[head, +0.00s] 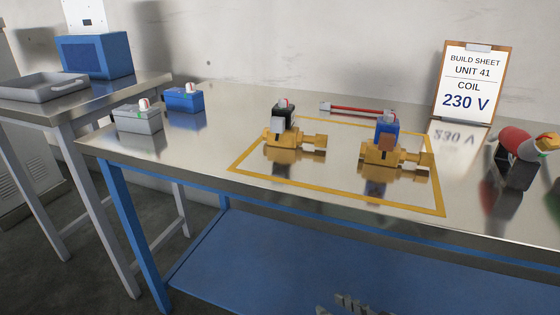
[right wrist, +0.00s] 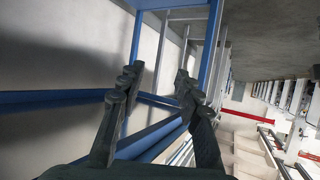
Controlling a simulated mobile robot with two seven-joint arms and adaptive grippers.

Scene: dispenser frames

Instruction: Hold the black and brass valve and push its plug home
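The black and brass valve (head: 285,136) stands on the steel bench, in the left part of a yellow outlined rectangle. It has a brass body and a black coil (head: 285,108) on top. A small grey block (head: 278,124), which looks like its plug, sits at the coil's front; I cannot tell how far it is in. My right gripper (head: 352,303) shows only in part at the bottom edge of the head view, well below and apart from the valve. In the right wrist view its fingers (right wrist: 157,88) are spread with nothing between them. My left gripper is not in view.
Behind lies a red rod (head: 360,109). The bench front is clear.

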